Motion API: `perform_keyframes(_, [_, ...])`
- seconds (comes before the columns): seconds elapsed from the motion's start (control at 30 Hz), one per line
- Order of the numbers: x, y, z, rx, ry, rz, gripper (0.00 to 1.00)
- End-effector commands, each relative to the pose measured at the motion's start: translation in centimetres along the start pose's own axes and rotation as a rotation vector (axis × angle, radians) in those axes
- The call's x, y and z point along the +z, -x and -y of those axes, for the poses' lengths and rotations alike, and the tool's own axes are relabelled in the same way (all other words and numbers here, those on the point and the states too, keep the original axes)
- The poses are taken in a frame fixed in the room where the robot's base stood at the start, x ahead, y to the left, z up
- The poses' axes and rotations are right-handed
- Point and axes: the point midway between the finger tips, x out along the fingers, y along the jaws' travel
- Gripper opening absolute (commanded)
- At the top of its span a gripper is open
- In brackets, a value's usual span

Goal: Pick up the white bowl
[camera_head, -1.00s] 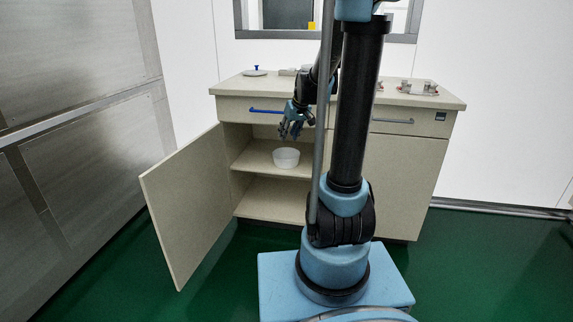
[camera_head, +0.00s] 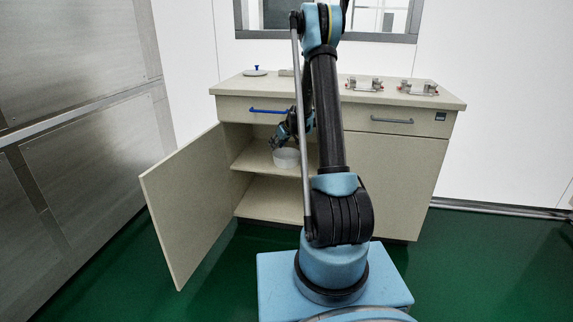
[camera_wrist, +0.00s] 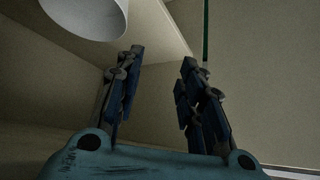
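The white bowl (camera_head: 287,158) stands upright on the upper shelf of the open cabinet. My gripper (camera_head: 277,143) is at the bowl's upper left rim in the head view; I cannot tell if they touch. In the wrist view the bowl (camera_wrist: 88,14) is cut off at the upper left, outside the gap between my fingers. My gripper (camera_wrist: 161,62) is open there, its dark fingers spread with nothing between them.
The cabinet door (camera_head: 190,205) stands open to the left. The shelf (camera_head: 256,165) has free room beside the bowl. The countertop (camera_head: 228,87) is above, with a blue-knobbed lid (camera_head: 255,71) and metal fittings (camera_head: 418,88).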

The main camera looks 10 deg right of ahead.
Motion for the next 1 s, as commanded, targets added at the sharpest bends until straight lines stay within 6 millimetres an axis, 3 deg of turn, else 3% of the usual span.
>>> perform_keyframes(0.1, [0.4,-3.2,-1.0,0.000,0.019,-0.022,0.36])
perform_keyframes(0.4, [1.4,-10.1,-4.8,0.045,0.101,-0.077,0.36])
perform_keyframes(0.63, [2.0,-12.6,-7.2,0.089,0.154,-0.099,0.36])
perform_keyframes(1.0, [1.6,-15.4,-7.2,0.092,0.167,-0.103,0.36])
